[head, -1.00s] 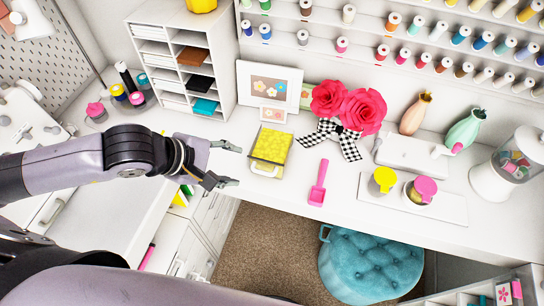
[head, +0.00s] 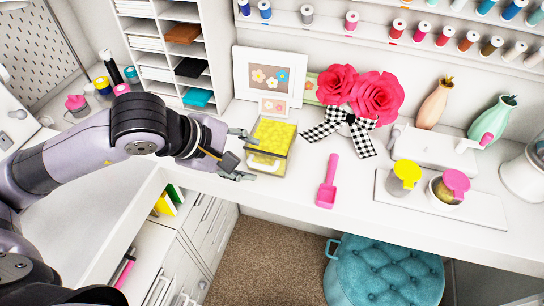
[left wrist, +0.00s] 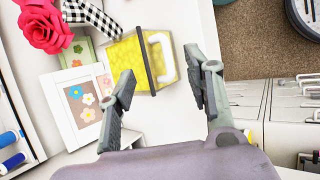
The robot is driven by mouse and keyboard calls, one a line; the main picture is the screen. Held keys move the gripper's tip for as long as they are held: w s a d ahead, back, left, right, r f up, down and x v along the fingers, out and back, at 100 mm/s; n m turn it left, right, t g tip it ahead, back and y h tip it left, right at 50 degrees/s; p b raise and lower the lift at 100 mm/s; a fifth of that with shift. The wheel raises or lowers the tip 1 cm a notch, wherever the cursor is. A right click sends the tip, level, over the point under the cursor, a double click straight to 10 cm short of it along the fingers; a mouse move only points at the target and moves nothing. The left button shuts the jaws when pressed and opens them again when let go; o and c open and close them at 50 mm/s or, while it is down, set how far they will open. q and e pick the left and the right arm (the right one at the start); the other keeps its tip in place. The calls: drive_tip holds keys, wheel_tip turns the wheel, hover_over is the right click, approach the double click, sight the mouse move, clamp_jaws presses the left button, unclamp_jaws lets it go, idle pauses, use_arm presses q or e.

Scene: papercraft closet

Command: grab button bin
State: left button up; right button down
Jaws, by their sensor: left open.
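The button bin (head: 272,138) is a small clear box with a dark rim, filled with yellow buttons, on the white desk. In the left wrist view the bin (left wrist: 128,60) has a white handle (left wrist: 160,57) on its side. My left gripper (head: 248,156) is open at the bin's left side in the head view. In the left wrist view its two fingers (left wrist: 162,92) point toward the bin, with one fingertip close to the dark rim. I cannot tell whether it touches. My right gripper is not in view.
A pink scoop (head: 328,182) lies right of the bin. Framed flower pictures (head: 243,82) and red paper flowers (head: 375,98) with a checkered bow stand behind it. A yellow-lidded jar (head: 406,175) sits farther right. A teal stool (head: 385,272) is below the desk edge.

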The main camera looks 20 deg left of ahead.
sight(264, 166)
use_arm(q)
drive_tip(key=p+x, duration=0.3)
drive_tip(key=x, duration=0.5)
drive_tip(key=shift+w+d+f, duration=0.1)
drive_tip(key=shift+d+f, duration=0.05)
drive_tip(key=shift+f, duration=0.15)
drive_tip(key=shift+c, duration=0.3)
drive_tip(key=shift+f, duration=0.15)
clamp_jaws()
